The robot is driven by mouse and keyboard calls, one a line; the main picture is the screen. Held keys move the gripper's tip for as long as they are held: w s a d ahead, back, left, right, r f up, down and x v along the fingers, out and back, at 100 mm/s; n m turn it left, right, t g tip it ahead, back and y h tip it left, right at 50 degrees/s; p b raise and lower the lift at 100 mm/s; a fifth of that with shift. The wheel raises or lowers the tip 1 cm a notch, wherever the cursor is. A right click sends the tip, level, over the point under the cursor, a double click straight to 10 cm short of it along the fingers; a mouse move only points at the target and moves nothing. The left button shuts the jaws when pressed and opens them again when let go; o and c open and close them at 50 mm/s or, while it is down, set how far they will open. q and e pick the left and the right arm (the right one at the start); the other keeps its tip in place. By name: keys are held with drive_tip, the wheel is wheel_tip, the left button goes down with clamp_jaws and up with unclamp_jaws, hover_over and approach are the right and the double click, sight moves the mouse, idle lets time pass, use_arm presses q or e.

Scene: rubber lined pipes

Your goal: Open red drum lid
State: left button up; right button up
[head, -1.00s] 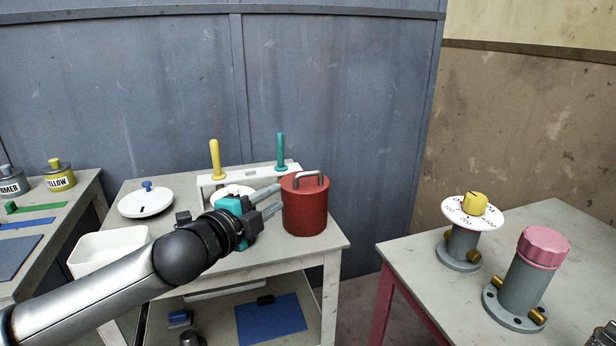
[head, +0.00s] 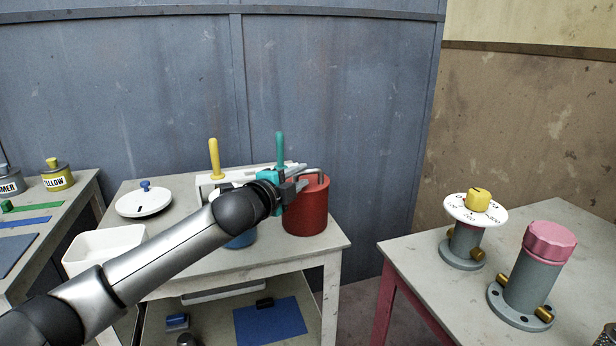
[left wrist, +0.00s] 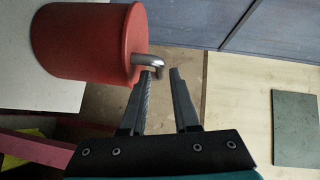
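The red drum (head: 306,216) stands upright at the right end of the middle table, with its red lid (head: 317,183) on top. A grey bent handle (head: 320,173) rises from the lid. My left gripper (head: 300,176) is at lid height, level with the handle, and partly hides it and the lid. In the left wrist view the drum (left wrist: 82,42) lies at the upper left. The handle (left wrist: 149,61) reaches to the tips of my open left gripper (left wrist: 166,76). The fingers are apart; whether one touches the handle I cannot tell. My right gripper is not in view.
A blue can (head: 240,240) is partly hidden under my left arm. A white lid (head: 144,203) and white tray (head: 103,247) are at left. Flanged pipes (head: 524,284) stand on the right table.

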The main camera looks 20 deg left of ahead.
sight(306, 174)
use_arm(q)
drive_tip(key=shift+b+x, duration=0.55)
drive_tip(key=shift+x, duration=1.6)
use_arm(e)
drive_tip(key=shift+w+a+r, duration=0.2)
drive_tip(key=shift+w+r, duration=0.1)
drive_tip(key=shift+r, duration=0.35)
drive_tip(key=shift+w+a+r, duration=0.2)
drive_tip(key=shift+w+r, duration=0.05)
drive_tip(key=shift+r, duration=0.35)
use_arm(q)
clamp_jaws()
